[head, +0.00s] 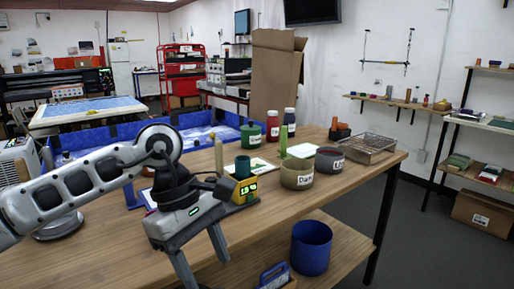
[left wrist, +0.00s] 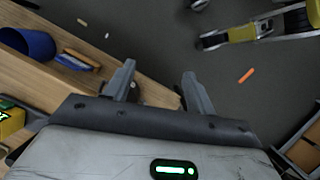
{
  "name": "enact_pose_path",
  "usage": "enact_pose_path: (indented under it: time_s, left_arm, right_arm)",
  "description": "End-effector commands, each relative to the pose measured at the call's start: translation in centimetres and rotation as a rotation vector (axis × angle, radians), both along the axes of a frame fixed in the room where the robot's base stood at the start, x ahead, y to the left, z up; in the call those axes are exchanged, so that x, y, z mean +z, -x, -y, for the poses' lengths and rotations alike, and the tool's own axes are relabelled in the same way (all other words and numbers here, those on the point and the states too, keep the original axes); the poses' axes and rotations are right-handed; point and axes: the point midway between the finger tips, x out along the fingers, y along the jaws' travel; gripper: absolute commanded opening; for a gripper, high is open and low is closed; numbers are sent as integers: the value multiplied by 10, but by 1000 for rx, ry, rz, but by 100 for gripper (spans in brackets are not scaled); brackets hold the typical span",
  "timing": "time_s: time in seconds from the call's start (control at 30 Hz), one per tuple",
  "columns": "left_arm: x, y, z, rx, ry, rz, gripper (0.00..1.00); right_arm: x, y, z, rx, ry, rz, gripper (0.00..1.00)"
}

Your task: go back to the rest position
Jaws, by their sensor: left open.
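My left gripper (head: 202,256) reaches in from the left over the front edge of the wooden table (head: 345,190). It points down, and its two fingers are apart with nothing between them. In the left wrist view the open fingers (left wrist: 160,72) show over the table edge and the dark floor. The gripper is just in front of a yellow device with a lit display (head: 247,191), which also shows at the left wrist view's left edge (left wrist: 10,122). I cannot tell whether they touch. My right gripper is not in view.
On the table stand labelled bowls (head: 297,174), a dark red bowl (head: 329,161), bottles (head: 272,125) and a wire basket (head: 368,149). A blue bin (head: 311,248) stands on the lower shelf.

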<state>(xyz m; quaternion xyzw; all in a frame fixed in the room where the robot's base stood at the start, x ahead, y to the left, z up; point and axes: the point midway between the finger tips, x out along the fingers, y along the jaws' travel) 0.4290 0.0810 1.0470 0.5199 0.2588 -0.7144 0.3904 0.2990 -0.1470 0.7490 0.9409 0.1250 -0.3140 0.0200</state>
Motion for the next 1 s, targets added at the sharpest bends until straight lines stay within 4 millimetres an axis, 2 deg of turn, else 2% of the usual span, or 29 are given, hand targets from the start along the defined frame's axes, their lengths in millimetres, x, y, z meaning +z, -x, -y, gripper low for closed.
enact_pose_path:
  time_s: [0.1,0.23,0.33,0.43,0.53,0.63,0.67,0.73,0.77,0.8,0.83,0.93,1.0]
  left_arm:
    - [-15,26,42,41,193,-146,55]
    - [-16,59,92,142,450,-377,55]
    - [-1,80,127,283,683,-640,55]
    - [21,83,145,481,908,-959,55]
    - [35,67,144,714,1097,-1303,55]
    - [29,39,125,978,1246,-1664,55]
    - [23,30,117,1062,1283,-1773,55]
    - [-3,11,93,1269,1354,-2032,55]
    - [-18,5,82,1361,1378,-2143,55]
    - [-41,-1,66,1488,1405,-2291,55]
    - [-61,-3,53,-1519,-1361,2301,55]
    - [-127,5,15,-1393,-1064,2011,55]
    - [-172,21,-8,-1305,-897,1825,55]
  right_arm:
    - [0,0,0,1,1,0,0]
    - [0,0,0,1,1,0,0]
    - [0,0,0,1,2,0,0]
    - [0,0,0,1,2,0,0]
    - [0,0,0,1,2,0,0]
    - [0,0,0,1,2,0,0]
    - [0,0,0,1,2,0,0]
    - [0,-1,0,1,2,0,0]
    - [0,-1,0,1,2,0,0]
    - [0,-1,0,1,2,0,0]
    - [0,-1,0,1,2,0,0]
    - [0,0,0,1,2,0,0]
    - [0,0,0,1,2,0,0]
